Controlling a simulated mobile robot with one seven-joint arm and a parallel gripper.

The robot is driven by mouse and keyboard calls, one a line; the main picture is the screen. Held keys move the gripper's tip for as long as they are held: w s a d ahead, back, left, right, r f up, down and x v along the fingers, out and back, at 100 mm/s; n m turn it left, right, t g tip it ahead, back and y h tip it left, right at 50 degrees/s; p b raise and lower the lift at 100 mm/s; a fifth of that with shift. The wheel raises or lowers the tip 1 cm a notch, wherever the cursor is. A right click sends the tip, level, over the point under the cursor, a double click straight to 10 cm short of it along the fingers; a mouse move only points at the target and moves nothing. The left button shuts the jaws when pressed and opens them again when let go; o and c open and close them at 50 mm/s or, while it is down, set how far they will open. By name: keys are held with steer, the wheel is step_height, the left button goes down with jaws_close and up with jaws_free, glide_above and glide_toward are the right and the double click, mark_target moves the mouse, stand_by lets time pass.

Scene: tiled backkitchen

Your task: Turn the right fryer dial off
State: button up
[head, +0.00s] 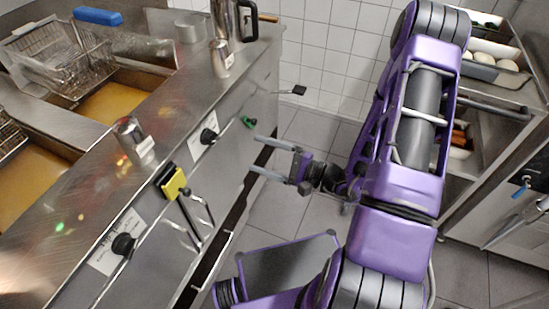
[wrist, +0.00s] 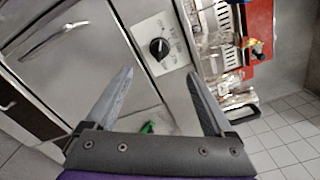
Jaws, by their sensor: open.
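The right fryer dial (head: 208,136) is a black knob on a white label plate on the fryer's steel front. A second black dial (head: 123,244) sits nearer on the same front. My gripper (head: 255,153) is open and empty, in front of the steel front and apart from it, to the right of the right dial. In the wrist view, a black dial (wrist: 159,48) on its white plate shows beyond and between the open fingertips (wrist: 160,73). Nothing covers this dial there. Its exact pointer setting is too small to read.
A green knob (head: 249,122) lies on the front beyond the right dial. A yellow-black item (head: 173,182) and handles stick out between the dials. Oil vats (head: 112,101), a basket (head: 62,62) and shakers stand above. Open tiled floor (head: 285,205) lies right of the fryer.

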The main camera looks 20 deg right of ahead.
steer(key=v, duration=0.3)
steer(key=shift+s+d, duration=0.15)
steer(key=shift+s, duration=0.05)
stand_by(0.3)
